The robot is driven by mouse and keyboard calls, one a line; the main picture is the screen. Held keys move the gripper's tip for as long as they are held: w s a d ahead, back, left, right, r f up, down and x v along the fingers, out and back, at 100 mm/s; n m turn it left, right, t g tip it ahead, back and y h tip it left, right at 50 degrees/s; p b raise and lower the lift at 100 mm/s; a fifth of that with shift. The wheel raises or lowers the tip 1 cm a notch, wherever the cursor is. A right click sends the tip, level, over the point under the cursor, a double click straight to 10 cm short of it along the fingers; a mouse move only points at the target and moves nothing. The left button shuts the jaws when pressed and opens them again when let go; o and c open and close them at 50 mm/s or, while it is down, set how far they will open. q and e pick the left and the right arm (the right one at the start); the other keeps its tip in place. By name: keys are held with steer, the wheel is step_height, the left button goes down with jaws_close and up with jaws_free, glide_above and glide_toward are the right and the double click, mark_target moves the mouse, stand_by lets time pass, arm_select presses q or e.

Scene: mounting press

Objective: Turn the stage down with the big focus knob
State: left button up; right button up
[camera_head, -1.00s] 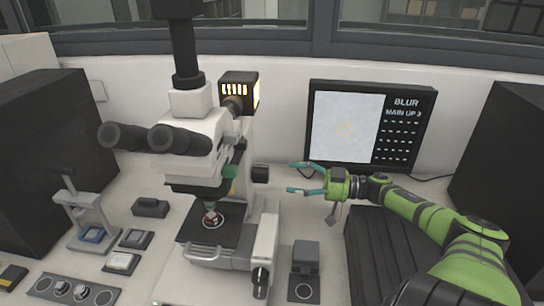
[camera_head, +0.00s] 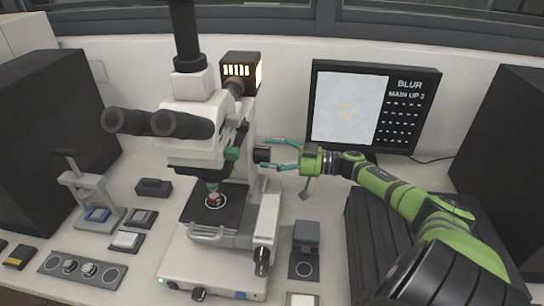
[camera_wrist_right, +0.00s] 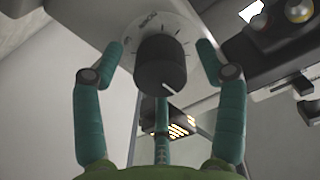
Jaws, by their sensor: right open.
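The white microscope (camera_head: 185,130) stands on the bench, with its dark stage (camera_head: 212,208) under the objective. The big focus knob (camera_head: 261,154) is a black cylinder on the right side of its column. In the right wrist view the knob (camera_wrist_right: 160,64) shows a white mark line and a marked pale dial behind it. My right gripper (camera_head: 281,154) is open, with its teal fingers pointing left at the knob. In the right wrist view its fingertips (camera_wrist_right: 160,52) stand on either side of the knob, with gaps visible on both sides. My left gripper is out of view.
A monitor (camera_head: 400,110) behind reads BLUR and MAIN UP 3. A lit lamp box (camera_head: 240,72) sits behind the microscope. A small dark device (camera_head: 306,237) stands right of the base. A small press (camera_head: 92,195) and slide trays stand at left.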

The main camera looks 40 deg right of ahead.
steer(key=shift+f, duration=0.1)
steer(key=c, duration=1.1)
steer(key=shift+f+n, duration=0.1)
steer(key=shift+n, duration=0.2)
